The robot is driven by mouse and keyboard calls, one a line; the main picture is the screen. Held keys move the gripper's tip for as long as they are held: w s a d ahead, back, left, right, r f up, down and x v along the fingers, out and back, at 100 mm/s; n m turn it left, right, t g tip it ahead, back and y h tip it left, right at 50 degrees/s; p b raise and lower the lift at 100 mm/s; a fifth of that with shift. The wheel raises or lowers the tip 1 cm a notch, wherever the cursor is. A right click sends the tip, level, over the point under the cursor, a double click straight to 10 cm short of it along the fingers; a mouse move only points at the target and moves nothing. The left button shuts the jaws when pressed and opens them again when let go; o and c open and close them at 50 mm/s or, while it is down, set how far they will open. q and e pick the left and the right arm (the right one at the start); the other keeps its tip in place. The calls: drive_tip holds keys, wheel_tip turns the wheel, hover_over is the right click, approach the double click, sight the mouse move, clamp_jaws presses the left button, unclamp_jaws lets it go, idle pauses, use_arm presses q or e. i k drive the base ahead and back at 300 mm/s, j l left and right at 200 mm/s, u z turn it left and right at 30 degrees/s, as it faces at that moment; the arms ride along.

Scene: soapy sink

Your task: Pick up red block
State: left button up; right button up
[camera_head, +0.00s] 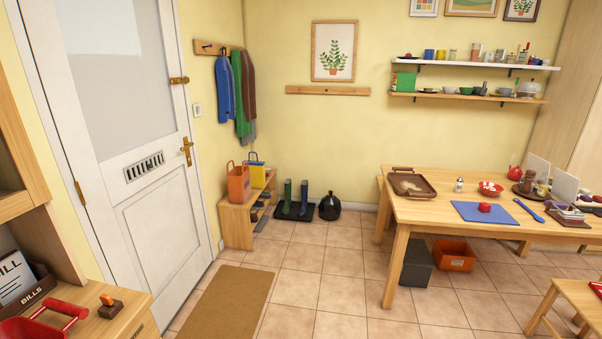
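A small red object (485,208), which looks like the red block, sits on a blue mat (468,215) on the wooden table (422,207) at the right. It is too small to make out its exact shape. Neither of my grippers shows in the head view, and nothing touches the red object.
A brown tray (411,194), a red bowl (490,187) and a blue utensil (529,210) lie around it on the table. An orange crate (454,262) stands beneath. A wooden stool (566,304) stands at the lower right. The tiled floor before the table is clear.

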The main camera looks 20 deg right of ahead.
sight(483, 207)
drive_tip(key=i+l+z, duration=0.25)
drive_tip(key=i+z, duration=0.2)
drive_tip(key=i+l+z, duration=0.1)
drive_tip(key=i+z, duration=0.35)
drive_tip(key=i+j+z, duration=0.1)
drive_tip(key=i+z, duration=0.35)
drive_tip(key=i, duration=0.15)
drive_tip(key=i+j+z, duration=0.25)
drive_tip(key=i+z, duration=0.15)
drive_tip(key=i+l, duration=0.65)
drive_tip(key=i, duration=0.3)
drive_tip(key=i+l, duration=0.35)
drive_tip(key=i+l+u, duration=0.1)
drive_tip(key=i+l, duration=0.2)
